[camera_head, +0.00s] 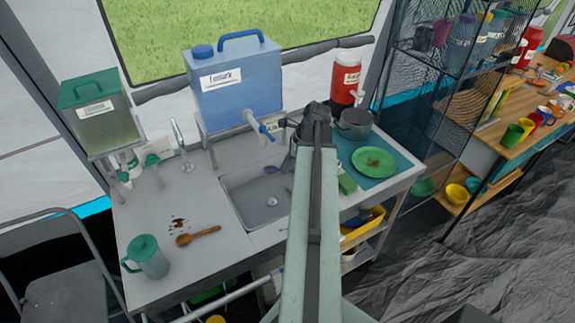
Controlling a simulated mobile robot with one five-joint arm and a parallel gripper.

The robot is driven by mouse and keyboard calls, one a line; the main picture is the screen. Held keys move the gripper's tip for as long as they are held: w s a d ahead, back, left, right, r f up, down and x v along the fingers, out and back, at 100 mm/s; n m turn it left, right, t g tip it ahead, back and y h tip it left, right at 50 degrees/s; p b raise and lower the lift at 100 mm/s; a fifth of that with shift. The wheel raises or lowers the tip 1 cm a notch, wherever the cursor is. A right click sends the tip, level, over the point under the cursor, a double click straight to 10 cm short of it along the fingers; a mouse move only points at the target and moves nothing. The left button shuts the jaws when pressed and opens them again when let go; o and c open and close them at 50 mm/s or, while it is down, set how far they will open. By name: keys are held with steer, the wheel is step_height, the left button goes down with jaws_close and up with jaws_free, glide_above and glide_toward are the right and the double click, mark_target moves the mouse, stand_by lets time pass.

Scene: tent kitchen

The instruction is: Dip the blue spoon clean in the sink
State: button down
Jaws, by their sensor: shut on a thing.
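The grey sink (262,203) is set into the metal counter, with a drain at its far end. My arm reaches across the right side of the sink and hides part of it. My gripper (289,148) is at the far right of the basin, seen from behind and small. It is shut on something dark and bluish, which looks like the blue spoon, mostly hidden. I cannot tell whether it touches the sink floor.
A wooden spoon (198,236) lies by brown spots left of the sink. A green jug (147,257) stands at the front left. A blue water container (236,85) with a tap stands behind. A green plate (374,162) and a dark pot (355,124) are right.

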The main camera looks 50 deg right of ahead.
steer(key=shift+f+b, duration=6.1)
steer(key=shift+r, duration=0.15)
